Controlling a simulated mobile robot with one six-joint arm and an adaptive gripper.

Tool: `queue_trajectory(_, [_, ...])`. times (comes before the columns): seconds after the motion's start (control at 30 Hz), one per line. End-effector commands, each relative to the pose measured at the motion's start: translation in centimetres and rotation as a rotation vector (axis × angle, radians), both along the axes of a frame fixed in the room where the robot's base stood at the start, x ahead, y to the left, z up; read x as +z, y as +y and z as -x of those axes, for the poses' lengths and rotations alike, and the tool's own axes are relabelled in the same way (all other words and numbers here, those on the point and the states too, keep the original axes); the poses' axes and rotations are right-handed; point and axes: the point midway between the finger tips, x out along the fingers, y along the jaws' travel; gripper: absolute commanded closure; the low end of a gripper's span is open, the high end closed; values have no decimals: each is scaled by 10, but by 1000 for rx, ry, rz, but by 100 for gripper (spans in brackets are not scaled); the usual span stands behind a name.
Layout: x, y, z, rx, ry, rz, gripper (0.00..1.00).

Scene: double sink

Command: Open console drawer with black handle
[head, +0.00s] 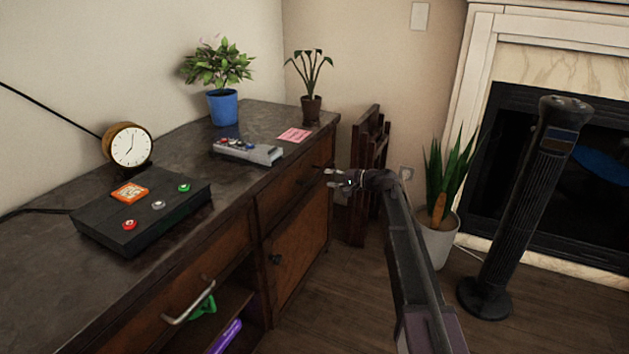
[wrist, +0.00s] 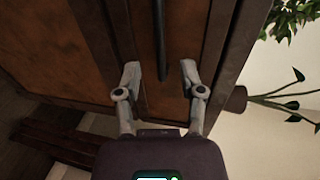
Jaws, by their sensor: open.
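The console (head: 245,215) runs along the left wall. Its far drawer (head: 290,192) has a brown front and looks closed. That drawer's black handle (wrist: 160,40) shows as a thin dark bar in the wrist view; in the head view it is small near my fingertips. My gripper (head: 331,178) is open in front of this drawer. In the wrist view its two fingertips (wrist: 160,75) lie on either side of the handle's near end, apart from it. I cannot tell how deep the handle sits between them.
A nearer drawer has a silver handle (head: 189,301). A cabinet door (head: 295,250) is below the far drawer. A clock (head: 129,146), black box (head: 140,212) and potted plants stand on top. A folded wooden rack (head: 365,180) is behind my gripper. A floor plant (head: 440,240) and tower fan (head: 520,200) stand right.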

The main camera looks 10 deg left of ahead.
Motion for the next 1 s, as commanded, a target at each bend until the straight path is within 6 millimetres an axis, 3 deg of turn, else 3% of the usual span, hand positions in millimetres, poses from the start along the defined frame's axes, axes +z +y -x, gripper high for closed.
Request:
queue_trajectory(0.1, [-6, 19, -8, 2, 0, 0, 49])
queue_trajectory(0.4, [-12, 51, -19, 0, 1, 0, 49])
queue_trajectory(0.9, [-13, 60, -22, 0, 0, 0, 49])
queue_trajectory(1.0, [-13, 60, -22, 0, 0, 0, 76])
